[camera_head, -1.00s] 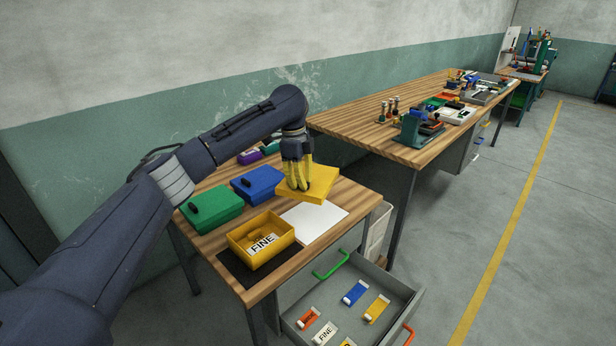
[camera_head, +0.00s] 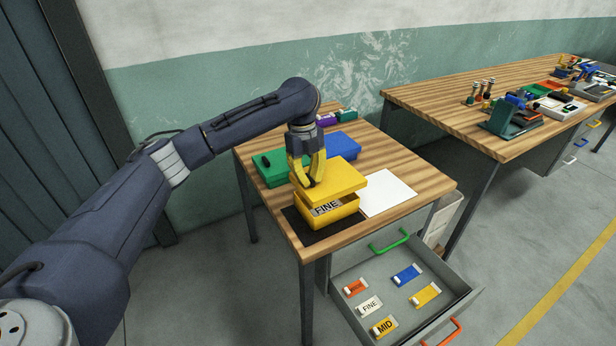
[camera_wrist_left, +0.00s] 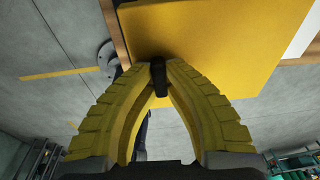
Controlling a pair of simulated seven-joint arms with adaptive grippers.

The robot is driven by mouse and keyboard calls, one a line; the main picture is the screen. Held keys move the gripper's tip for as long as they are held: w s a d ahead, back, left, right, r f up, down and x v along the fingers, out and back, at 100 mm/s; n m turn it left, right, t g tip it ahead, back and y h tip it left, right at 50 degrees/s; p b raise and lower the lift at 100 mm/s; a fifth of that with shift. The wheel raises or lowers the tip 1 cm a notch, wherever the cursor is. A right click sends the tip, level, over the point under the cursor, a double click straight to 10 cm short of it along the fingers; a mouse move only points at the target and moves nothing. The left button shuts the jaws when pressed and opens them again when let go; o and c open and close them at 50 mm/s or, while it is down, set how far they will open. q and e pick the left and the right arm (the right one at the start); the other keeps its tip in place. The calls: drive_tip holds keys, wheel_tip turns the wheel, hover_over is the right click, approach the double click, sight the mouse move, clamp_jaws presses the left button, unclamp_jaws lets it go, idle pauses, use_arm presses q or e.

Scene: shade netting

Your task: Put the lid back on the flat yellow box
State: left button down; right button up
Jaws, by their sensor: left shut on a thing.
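The flat yellow box (camera_head: 333,213) stands on a dark mat (camera_head: 300,229) near the front edge of the small table, with a FINE label on its front. My left gripper (camera_head: 312,183) is shut on the dark knob of the yellow lid (camera_head: 340,174). The lid is above the box and covers most of its opening; it looks slightly tilted, with a gap at the front. In the left wrist view the gripper (camera_wrist_left: 158,75) pinches the knob, and the lid (camera_wrist_left: 225,45) fills the upper middle. My right gripper is not in view.
A green box (camera_head: 272,174) and a blue box (camera_head: 342,146) stand behind the yellow one. White paper (camera_head: 388,193) lies to its right. An open drawer (camera_head: 405,290) with several coloured tags juts out below the table front.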

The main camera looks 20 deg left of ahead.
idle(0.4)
use_arm(q)
drive_tip(key=shift+f, duration=3.1)
drive_tip(key=shift+f, duration=0.4)
drive_tip(key=c, duration=1.4)
unclamp_jaws()
drive_tip(key=shift+c, duration=0.2)
